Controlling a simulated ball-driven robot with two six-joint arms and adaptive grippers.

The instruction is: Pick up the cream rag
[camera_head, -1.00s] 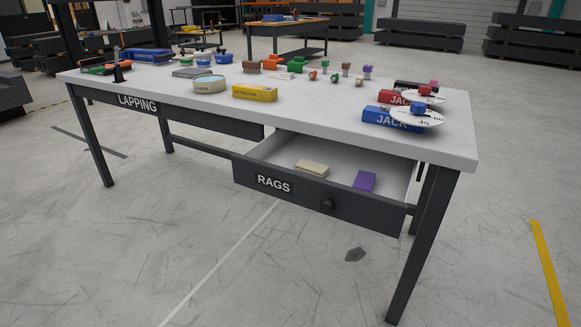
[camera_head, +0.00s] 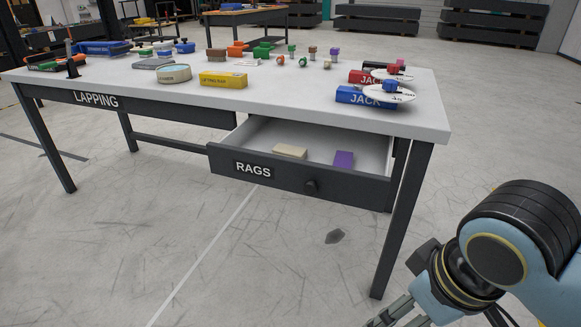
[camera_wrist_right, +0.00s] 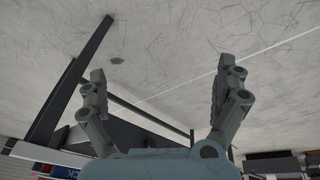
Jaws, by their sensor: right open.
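The cream rag (camera_head: 290,151) lies folded in the open drawer marked RAGS (camera_head: 235,163), toward its left side. A purple rag (camera_head: 343,159) lies to its right in the same drawer. My right gripper (camera_head: 395,317) shows at the bottom right of the head view, partly cut off by the frame edge, well in front of and below the drawer. In the right wrist view its two fingers (camera_wrist_right: 162,88) are wide apart with nothing between them. The rag cannot be made out in the wrist view. My left gripper is not in view.
The drawer hangs under a grey-topped bench (camera_head: 290,105). On top, a blue JACK box (camera_head: 355,97), a yellow box (camera_head: 223,80) and a round tin (camera_head: 174,73) stand near the front. A closed LAPPING drawer (camera_head: 150,106) is at left. The floor in front is clear.

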